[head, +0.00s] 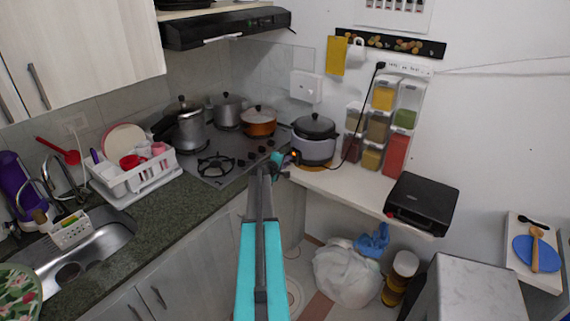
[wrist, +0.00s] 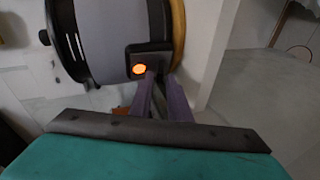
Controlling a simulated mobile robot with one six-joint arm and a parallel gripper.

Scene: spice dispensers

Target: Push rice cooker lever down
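The rice cooker (head: 315,149) has a pale body and a dark lid. It stands on a round tan board at the left end of the white shelf. In the wrist view the cooker (wrist: 110,35) appears turned on its side, with a lit orange light (wrist: 139,69) on its dark front panel (wrist: 160,59). My gripper (wrist: 161,78) reaches up to that panel; its two purple-grey fingers lie close together, and contact is unclear. In the head view my gripper (head: 284,161) is small, right at the cooker's front. The lever cannot be made out and is probably behind my fingers.
The stove with an orange pot (head: 258,121) and other pots is left of the cooker. Spice dispensers (head: 383,95) hang on the wall to its right. A black appliance (head: 421,203) stands at the shelf's right end. A dark cord rises beside the cooker. The shelf middle (head: 350,183) is clear.

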